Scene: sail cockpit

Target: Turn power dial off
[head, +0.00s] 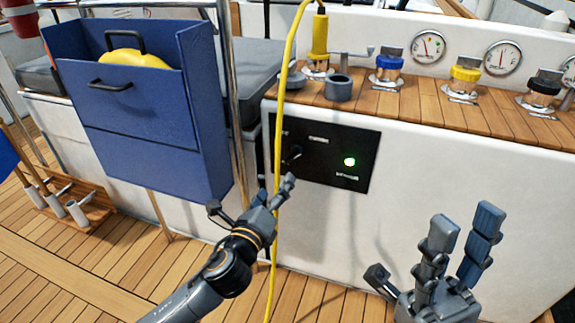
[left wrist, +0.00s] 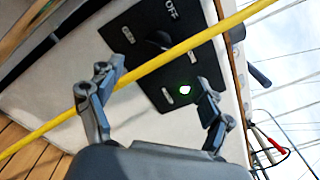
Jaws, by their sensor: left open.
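The black power panel (head: 328,178) is set in the white cockpit wall. Its dark dial (head: 293,153) is on the panel's left side, and a green light (head: 350,161) glows on the right. In the left wrist view the dial (left wrist: 158,40) lies near an OFF label (left wrist: 171,10); its exact pointing is unclear. My left gripper (head: 276,193) is open and empty, just below the dial and apart from it. In the left wrist view its fingers (left wrist: 150,98) are spread in front of the panel. My right gripper (head: 428,252) is open and empty at the lower right.
A yellow cord (head: 278,110) hangs in front of the panel's left side and crosses between my left fingers and the dial in the left wrist view. A blue box (head: 150,140) stands left of the panel. Winches and gauges (head: 429,46) sit above.

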